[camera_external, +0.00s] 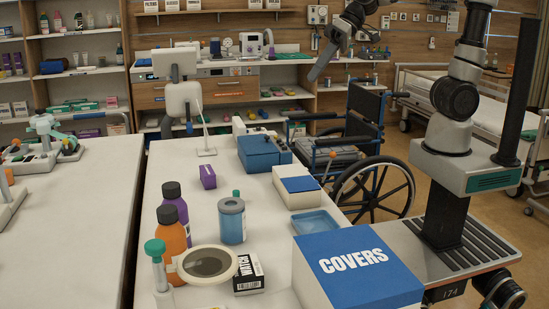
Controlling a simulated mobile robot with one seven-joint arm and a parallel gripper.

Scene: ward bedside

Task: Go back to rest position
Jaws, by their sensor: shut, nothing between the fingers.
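My gripper (322,66) shows at the top of the view, raised well above the white table (215,262) and to the right of its far end. It is shut and holds nothing. It points down and left, in front of the back counter and above the wheelchair. My arm reaches up from its base at the right, and its upper part runs out of the top of the picture. No task object is named.
A blue wheelchair (372,195) stands between the table and my base. A COVERS box (360,262), an orange bottle (172,232), a blue-grey jar (231,220) and a blue box (258,153) stand on the table. A bed (470,105) is behind my arm.

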